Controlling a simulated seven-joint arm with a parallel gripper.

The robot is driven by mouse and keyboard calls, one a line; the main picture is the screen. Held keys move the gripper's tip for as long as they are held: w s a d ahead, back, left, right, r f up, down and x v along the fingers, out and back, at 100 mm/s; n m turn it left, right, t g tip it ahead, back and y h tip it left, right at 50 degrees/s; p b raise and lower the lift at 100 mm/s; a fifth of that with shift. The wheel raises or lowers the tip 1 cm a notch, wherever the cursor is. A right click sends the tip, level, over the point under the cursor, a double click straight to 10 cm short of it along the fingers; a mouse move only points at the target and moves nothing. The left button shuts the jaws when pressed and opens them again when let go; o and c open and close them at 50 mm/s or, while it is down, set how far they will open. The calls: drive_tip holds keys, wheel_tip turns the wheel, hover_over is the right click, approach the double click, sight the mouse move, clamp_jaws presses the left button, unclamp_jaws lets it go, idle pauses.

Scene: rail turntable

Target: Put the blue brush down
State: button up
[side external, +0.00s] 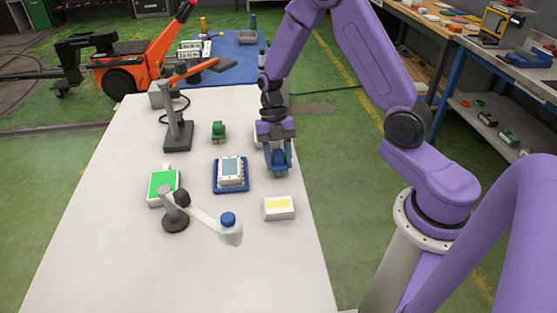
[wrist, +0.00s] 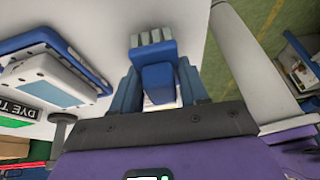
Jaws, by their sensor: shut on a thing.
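My gripper (side external: 277,168) is over the right side of the white table, near its right edge. It is shut on the blue brush (wrist: 158,82), which shows between the two blue fingers in the wrist view. Pale grey bristles (wrist: 152,40) show beyond the blue body. In the side view the fingers largely hide the brush, and I cannot tell whether it touches the table.
A blue tray (side external: 217,188) bearing a white device (side external: 231,170) lies left of my gripper. A yellow-labelled white box (side external: 279,208) is nearer the camera. A green-topped box (side external: 163,187), a jointed stand (side external: 175,222) and a small green object (side external: 219,131) stand further left.

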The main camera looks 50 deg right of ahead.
drive_tip(key=shift+f, duration=0.3)
drive_tip(key=shift+f, duration=0.1)
drive_tip(key=o, duration=1.2)
drive_tip(key=v, duration=1.2)
drive_tip(key=s+a+r+m+t+h, duration=0.1)
drive_tip(key=s+a+r+m+h, duration=0.25)
drive_tip(key=s+a+m, duration=0.65)
drive_tip(key=shift+s+d+r+m+t+y, duration=0.15)
drive_tip(key=shift+s+d+m+t, duration=0.45)
drive_tip(key=shift+s, duration=2.15)
drive_tip(key=shift+s+d+r+m+t+y, duration=0.1)
drive_tip(key=shift+s+d+m+t+y, duration=0.45)
drive_tip(key=shift+s, duration=2.15)
drive_tip(key=shift+s+d+r+m+t+h, duration=0.2)
drive_tip(key=shift+s+m, duration=0.75)
drive_tip(key=shift+s, duration=1.8)
